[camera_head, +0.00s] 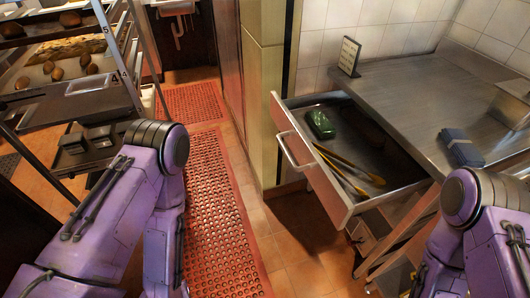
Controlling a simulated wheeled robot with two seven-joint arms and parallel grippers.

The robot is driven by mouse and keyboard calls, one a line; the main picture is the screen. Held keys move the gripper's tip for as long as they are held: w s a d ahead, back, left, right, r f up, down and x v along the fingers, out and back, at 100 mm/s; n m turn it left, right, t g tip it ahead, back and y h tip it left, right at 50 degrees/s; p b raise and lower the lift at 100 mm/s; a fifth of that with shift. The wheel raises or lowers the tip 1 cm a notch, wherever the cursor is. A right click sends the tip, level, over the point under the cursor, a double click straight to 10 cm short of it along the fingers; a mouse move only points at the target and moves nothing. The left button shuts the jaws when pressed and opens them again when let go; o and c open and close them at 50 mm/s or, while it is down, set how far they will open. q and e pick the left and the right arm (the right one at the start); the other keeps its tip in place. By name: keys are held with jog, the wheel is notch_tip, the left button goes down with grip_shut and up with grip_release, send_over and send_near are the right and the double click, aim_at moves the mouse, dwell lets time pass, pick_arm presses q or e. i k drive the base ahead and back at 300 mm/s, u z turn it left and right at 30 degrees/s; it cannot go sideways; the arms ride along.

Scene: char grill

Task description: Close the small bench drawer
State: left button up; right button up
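The bench drawer (312,165) is pulled well out from under the steel bench (415,95) on the right. Its front panel faces left and carries a pale bar handle (292,153). Inside lie a green packet (321,124) and yellow-handled tongs or similar utensils (350,166). My two purple arms come in from the lower left and lower right. Both bend downward, and neither gripper shows in the view. No part of my arms visibly touches the drawer front or handle.
A small sign (349,57), a blue folded cloth or box (461,147) and a metal container (512,104) are on the bench. A tray rack (70,70) with bread stands at left. A red perforated mat (213,205) covers the floor between. A pillar (262,90) stands behind the drawer.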

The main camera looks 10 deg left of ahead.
aim_at(403, 177)
jog(key=u, duration=0.05)
jog(key=i, duration=0.5)
jog(key=z, duration=0.95)
jog(key=k, duration=0.7)
jog(key=u, duration=0.75)
jog(key=i, duration=0.5)
